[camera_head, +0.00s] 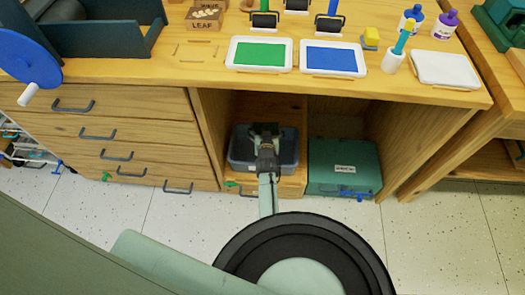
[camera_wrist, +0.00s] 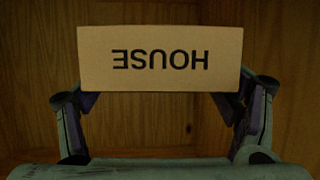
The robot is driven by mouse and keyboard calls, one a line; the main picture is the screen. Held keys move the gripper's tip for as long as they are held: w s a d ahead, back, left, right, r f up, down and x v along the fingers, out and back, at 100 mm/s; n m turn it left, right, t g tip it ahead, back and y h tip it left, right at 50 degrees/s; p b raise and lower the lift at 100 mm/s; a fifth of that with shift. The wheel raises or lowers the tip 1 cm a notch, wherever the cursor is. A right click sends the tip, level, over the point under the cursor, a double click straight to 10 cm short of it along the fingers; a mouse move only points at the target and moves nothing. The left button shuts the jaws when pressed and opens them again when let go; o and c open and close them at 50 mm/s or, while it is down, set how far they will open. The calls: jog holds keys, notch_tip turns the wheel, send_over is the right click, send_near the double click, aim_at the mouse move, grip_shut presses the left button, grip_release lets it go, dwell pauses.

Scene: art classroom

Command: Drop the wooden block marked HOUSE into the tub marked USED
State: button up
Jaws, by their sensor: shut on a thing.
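The wooden block marked HOUSE (camera_wrist: 160,75) is held between the two fingers of my gripper (camera_wrist: 160,92). Its lettering shows upside down in the wrist view. In the head view my gripper (camera_head: 265,135) reaches into the left open bay of the bench and is over a grey-blue tub (camera_head: 288,165). I cannot make out the block there, nor any marking on the tub, which my arm partly covers. The tub's inside is dark. I cannot tell how high the block is above it.
A green box (camera_head: 325,180) with a small white label stands in the bay to the right. Wooden bay walls close in on both sides, under the bench top (camera_head: 390,95). Drawers (camera_head: 110,130) are at left.

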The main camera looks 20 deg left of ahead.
notch_tip(320, 180, down, 5)
jog(key=b, duration=0.4)
jog(key=shift+f, duration=0.1)
jog(key=o, duration=1.2)
jog(key=shift+f, duration=0.1)
jog(key=v, duration=0.7)
jog(key=shift+s, duration=0.25)
jog(key=shift+d+r+p, duration=0.1)
jog(key=shift+r+p, duration=1.65)
jog(key=shift+r, duration=0.4)
jog(key=shift+s, duration=0.1)
